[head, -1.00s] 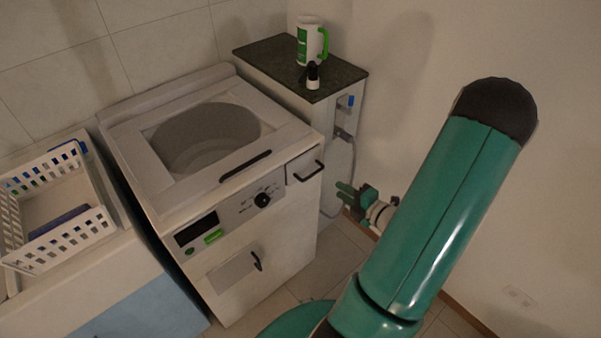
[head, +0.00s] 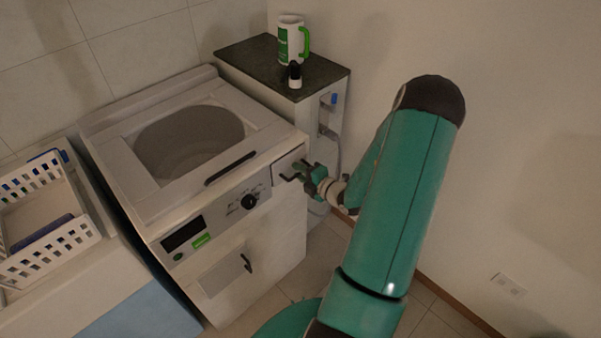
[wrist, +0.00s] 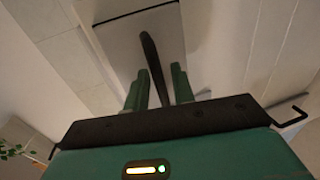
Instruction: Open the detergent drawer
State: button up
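The detergent drawer (head: 287,161) is a light panel at the upper right of the washing machine's (head: 225,215) front. It looks flush with the front. Its dark handle (wrist: 152,62) shows in the wrist view, with its lower end between my fingers. My gripper (head: 292,172) is at the drawer in the head view and partly hides the handle there. In the wrist view its two green fingers (wrist: 158,88) are apart, one on each side of the handle, with gaps visible. I cannot tell whether either finger touches it.
A dark-topped cabinet (head: 262,58) with a white-green mug (head: 290,42) and small dark-topped bottle (head: 295,75) stands behind the machine. A white basket (head: 50,255) sits at the left. The lower door handle (head: 246,263) is below. Floor at the right is clear.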

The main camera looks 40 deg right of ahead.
grip_shut()
jog(key=f+v, duration=0.2)
jog(key=v, duration=0.8)
jog(key=shift+s, duration=0.3)
grip_release()
jog(key=v, duration=1.4)
jog(key=shift+a, duration=0.15)
jog(key=shift+w, duration=0.1)
